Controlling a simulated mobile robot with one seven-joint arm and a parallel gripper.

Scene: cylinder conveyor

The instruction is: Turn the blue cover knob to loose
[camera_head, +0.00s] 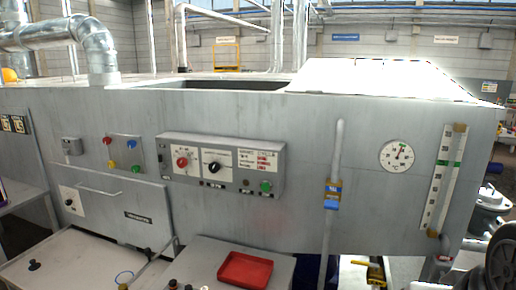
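A small plate on the left of the grey machine front carries a blue knob (131,144) along with red, yellow and green ones. A blue fitting (332,197) with a yellowish part sits on a vertical pipe right of centre. I cannot tell for certain which of these is the cover knob. The blue knob's turn position is too small to read. My gripper is not in view.
A control box (222,165) with red, black and green knobs juts from the machine front (300,215). Below it a red tray (245,270) lies on a bench. A round gauge (397,155) is at right. A hinged-looking panel with a bar handle (98,190) is at left.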

